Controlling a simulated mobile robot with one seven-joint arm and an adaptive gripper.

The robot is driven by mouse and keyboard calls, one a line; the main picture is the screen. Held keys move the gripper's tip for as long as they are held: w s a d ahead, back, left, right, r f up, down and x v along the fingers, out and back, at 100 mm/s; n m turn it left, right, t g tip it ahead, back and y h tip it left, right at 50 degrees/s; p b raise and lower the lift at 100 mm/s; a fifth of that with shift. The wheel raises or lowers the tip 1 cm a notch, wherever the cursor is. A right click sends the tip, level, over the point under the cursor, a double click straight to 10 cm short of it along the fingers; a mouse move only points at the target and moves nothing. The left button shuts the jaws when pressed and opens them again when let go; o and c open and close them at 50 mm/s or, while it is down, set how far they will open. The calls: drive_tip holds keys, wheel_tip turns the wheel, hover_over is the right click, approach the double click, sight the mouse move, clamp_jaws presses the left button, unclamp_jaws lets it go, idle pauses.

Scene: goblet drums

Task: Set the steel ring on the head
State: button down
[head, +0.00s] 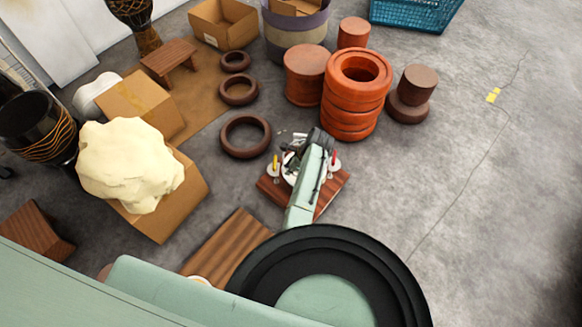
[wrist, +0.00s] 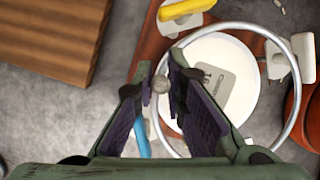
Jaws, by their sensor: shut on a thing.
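The steel ring (wrist: 222,26) is a thin, shiny hoop in the wrist view. My gripper (wrist: 162,85) is shut on its left side, with a small round grey piece between the fingertips. The head (wrist: 228,58) is a white disc with a grey label, seen inside the ring's outline. The fingers hide part of both. In the head view my gripper (head: 310,145) is over the reddish wooden base (head: 328,196), and my arm hides most of the ring and head.
Around the head are a yellow-handled piece (wrist: 184,9), a blue-handled piece (wrist: 141,140) and a red-handled one (head: 333,158). A wooden board (head: 228,246) lies to the left. Orange stacked rings (head: 352,95) stand behind. Open floor (head: 490,190) is at the right.

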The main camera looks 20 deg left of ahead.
wheel_tip(320, 180, down, 4)
drive_tip(key=b, duration=0.4)
drive_tip(key=shift+f, duration=0.2)
drive_tip(key=shift+w+f+b, duration=0.1)
drive_tip(key=shift+f+b, duration=0.5)
drive_tip(key=shift+f, duration=0.9)
drive_tip(key=shift+a+p, duration=0.15)
drive_tip(key=shift+p, duration=0.15)
drive_tip(key=shift+f, duration=0.1)
drive_tip(key=c, duration=1.6)
unclamp_jaws()
drive_tip(key=shift+o, duration=0.2)
drive_tip(key=v, duration=1.2)
